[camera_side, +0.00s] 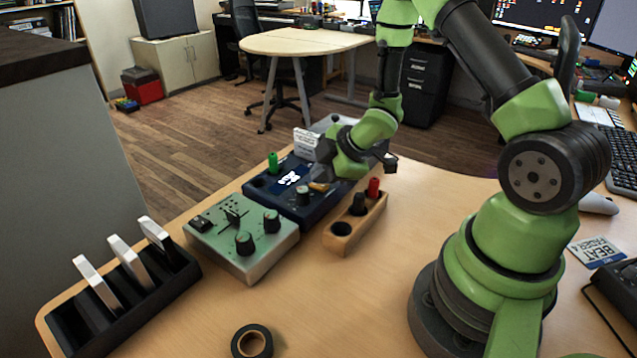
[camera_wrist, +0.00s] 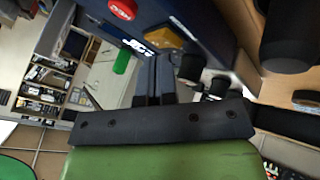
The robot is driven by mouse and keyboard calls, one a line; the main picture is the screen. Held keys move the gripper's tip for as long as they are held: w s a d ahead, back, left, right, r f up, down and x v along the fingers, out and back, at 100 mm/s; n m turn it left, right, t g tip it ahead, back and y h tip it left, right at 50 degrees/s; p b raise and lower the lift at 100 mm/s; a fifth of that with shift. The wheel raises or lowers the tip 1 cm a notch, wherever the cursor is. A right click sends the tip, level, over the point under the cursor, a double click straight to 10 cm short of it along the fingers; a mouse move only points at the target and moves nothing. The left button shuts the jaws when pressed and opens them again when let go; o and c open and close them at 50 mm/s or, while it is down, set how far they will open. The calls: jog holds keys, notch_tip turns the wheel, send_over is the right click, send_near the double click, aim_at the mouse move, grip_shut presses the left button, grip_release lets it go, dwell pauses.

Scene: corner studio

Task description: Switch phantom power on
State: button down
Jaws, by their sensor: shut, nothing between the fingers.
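No label that I can read marks the phantom power control. A blue panel box (camera_side: 262,195) stands on the desk with a dark knob (camera_side: 302,196), an orange part (camera_side: 319,187) and a green peg (camera_side: 273,162). A pale green control box (camera_side: 262,260) in front of it carries a lever (camera_side: 233,215), a small black switch (camera_side: 200,223) and two dark knobs. My gripper (camera_side: 326,148) is over the back right of the blue box, hiding part of it. In the wrist view its dark fingers (camera_wrist: 153,65) are together and empty; contact cannot be told.
A wooden block (camera_side: 343,243) with red and black pegs stands to the right. A black rack (camera_side: 75,335) with white-topped pieces is at front left. A tape roll (camera_side: 252,341) lies near the front. The desk between roll and wooden block is clear.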

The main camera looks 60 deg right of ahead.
jog(key=shift+f, duration=0.3)
jog(key=shift+r, duration=0.15)
dwell(0.4)
jog(key=shift+r, duration=0.65)
jog(key=shift+r, duration=3)
